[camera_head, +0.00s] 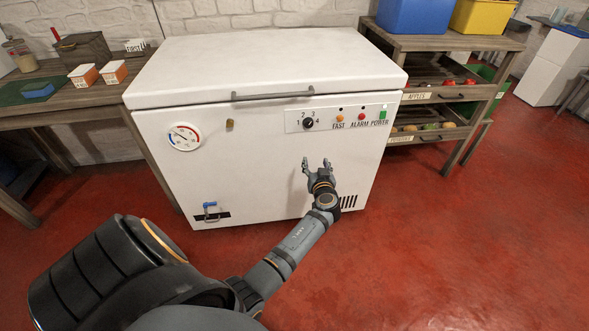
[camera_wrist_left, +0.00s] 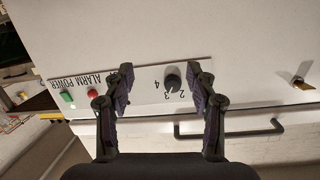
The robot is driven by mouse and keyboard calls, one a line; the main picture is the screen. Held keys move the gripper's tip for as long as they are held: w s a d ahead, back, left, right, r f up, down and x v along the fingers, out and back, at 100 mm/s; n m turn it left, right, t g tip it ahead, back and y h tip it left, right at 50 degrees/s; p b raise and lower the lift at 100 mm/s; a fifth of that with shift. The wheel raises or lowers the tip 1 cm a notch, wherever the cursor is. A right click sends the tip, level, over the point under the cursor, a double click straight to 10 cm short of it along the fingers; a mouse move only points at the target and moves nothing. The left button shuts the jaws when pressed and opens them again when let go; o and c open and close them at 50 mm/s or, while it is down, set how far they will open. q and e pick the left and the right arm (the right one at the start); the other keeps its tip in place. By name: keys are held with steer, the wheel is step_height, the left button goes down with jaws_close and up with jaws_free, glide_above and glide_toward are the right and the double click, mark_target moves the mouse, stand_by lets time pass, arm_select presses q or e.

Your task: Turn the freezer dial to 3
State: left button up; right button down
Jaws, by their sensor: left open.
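The white chest freezer (camera_head: 265,160) stands against the wall with its lid shut. Its black dial (camera_head: 308,123) sits on the front control panel, with a 2 and a 4 beside it. In the left wrist view the dial (camera_wrist_left: 172,82) shows between the fingers, nearer the right one, with 2, 3 and 4 printed around it upside down. Which number it points to is too small to tell. My left gripper (camera_head: 316,164) is open and empty, below the dial in the head view and apart from it. My right gripper is out of view.
Beside the dial are an orange FAST button (camera_head: 340,118), a red ALARM light (camera_head: 361,117) and a green POWER switch (camera_head: 383,114). A lid handle (camera_head: 272,96) juts out above. A gauge (camera_head: 184,136) is at left. Wooden tables flank the freezer; red floor (camera_head: 440,260) is clear in front.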

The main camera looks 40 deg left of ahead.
arm_select(q)
steer(key=s+d+f+m+g+h+p, duration=0.2)
steer(key=s+f+p, duration=0.3)
steer(key=s+f, duration=0.4)
steer(key=s+d+f+m+g+h+p, duration=0.3)
steer(key=s+d+f+h+p, duration=0.1)
steer(key=s+f, duration=0.6)
steer(key=shift+s+f+m+h+p, duration=0.15)
steer(key=shift+f+m+h+p, duration=0.3)
steer(key=shift+f+p, duration=0.5)
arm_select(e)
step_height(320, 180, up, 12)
arm_select(q)
steer(key=shift+d+r, duration=0.1)
steer(key=shift+r, duration=0.1)
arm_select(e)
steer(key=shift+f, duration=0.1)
